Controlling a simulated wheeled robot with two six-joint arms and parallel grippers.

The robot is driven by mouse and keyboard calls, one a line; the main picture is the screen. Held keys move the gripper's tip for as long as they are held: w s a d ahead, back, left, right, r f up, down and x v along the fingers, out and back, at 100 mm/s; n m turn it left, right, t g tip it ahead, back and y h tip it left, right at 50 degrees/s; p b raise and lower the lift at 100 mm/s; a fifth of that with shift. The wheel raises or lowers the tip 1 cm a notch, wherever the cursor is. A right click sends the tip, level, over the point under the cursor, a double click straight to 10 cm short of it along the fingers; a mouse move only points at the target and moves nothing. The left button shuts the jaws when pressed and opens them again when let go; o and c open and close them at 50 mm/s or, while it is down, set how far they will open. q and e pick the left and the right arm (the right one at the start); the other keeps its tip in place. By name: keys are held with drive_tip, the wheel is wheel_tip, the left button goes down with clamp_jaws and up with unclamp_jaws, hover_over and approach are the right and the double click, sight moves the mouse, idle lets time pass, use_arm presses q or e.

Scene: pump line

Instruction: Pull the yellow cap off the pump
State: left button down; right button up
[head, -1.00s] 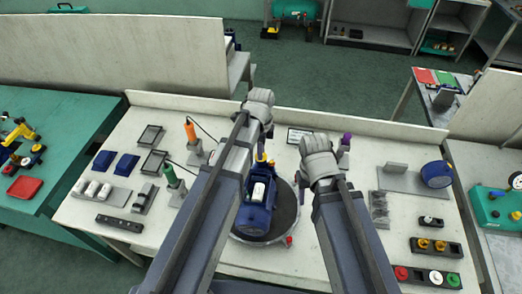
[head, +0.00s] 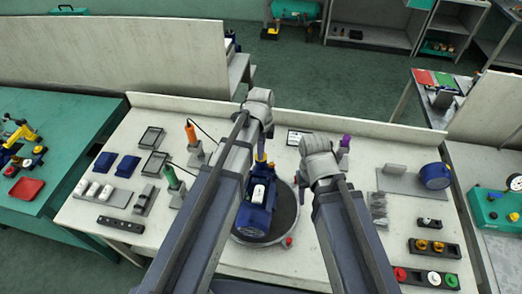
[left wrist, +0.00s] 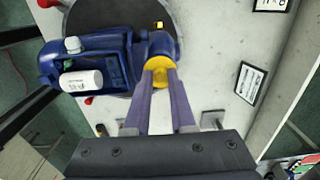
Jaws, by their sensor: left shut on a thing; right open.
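The blue pump (head: 255,215) lies on a dark round turntable (head: 287,222) on the bench. In the left wrist view the pump (left wrist: 108,62) has a white cylinder on its body, and the yellow cap (left wrist: 162,66) sits at its right end. My left gripper (left wrist: 161,72) has its two fingers shut on the cap, which still appears to be against the pump. In the head view my left gripper (head: 261,150) is above the pump's far end, and the cap is mostly hidden. My right gripper (head: 322,182) is open, right of the turntable, its fingers largely hidden.
Green and orange-handled tools (head: 191,134) stand in holders to the left. A purple-handled tool (head: 345,142) stands behind my right gripper. A block with colored caps (head: 430,278) lies at the front right. A small framed label (head: 297,137) lies near the back edge.

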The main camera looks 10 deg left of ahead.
use_arm(q)
drive_tip(key=shift+r+p, duration=1.35)
drive_tip(key=shift+r, duration=0.2)
